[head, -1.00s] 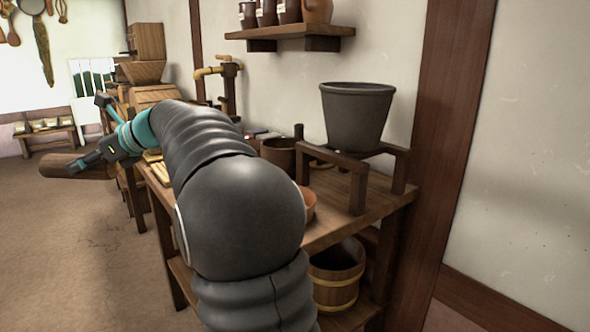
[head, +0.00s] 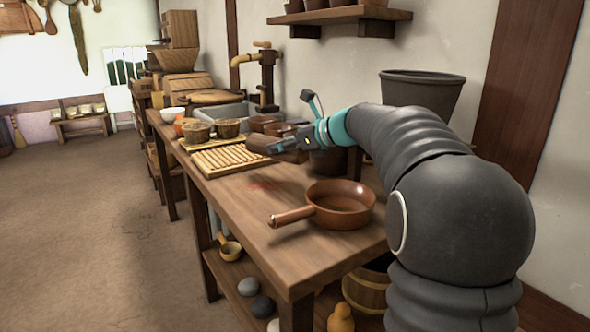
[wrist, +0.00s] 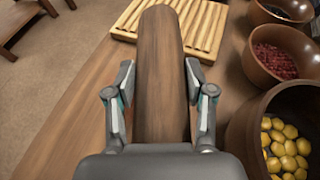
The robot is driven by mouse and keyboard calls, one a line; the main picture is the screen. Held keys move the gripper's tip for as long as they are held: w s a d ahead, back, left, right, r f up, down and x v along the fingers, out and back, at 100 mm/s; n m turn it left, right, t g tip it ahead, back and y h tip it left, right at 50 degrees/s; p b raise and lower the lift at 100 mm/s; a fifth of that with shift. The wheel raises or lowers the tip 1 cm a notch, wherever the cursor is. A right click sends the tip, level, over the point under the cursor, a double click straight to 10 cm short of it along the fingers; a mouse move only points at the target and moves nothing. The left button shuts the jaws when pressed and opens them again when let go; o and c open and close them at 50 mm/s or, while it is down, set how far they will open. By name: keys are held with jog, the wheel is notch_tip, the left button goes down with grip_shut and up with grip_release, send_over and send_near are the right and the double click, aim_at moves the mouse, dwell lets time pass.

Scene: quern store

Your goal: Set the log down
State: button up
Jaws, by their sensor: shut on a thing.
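The log (wrist: 160,75) is a brown wooden cylinder, seen lengthwise in the wrist view. My gripper (wrist: 160,90) is shut on it, with one finger at each side. In the head view, my gripper (head: 285,146) is over the back part of the wooden counter (head: 240,210), and the log's end (head: 260,143) shows past the fingers. The far end of the log overlaps the slatted wooden rack (head: 225,160) in the wrist view. I cannot tell whether the log touches the counter or hangs just above it.
A brown pan (head: 341,205) lies on the near counter. In the wrist view, a pot of yellow pieces (wrist: 285,148) and a bowl of red pieces (wrist: 275,60) stand close to the right. Bare counter lies left of the log. A sink (head: 232,112) is further back.

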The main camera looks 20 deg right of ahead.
jog(key=shift+d+f+b, duration=0.1)
jog(key=shift+f+b, duration=0.5)
jog(key=shift+f, duration=2.2)
jog(key=shift+f, duration=0.2)
jog(key=o, duration=1.4)
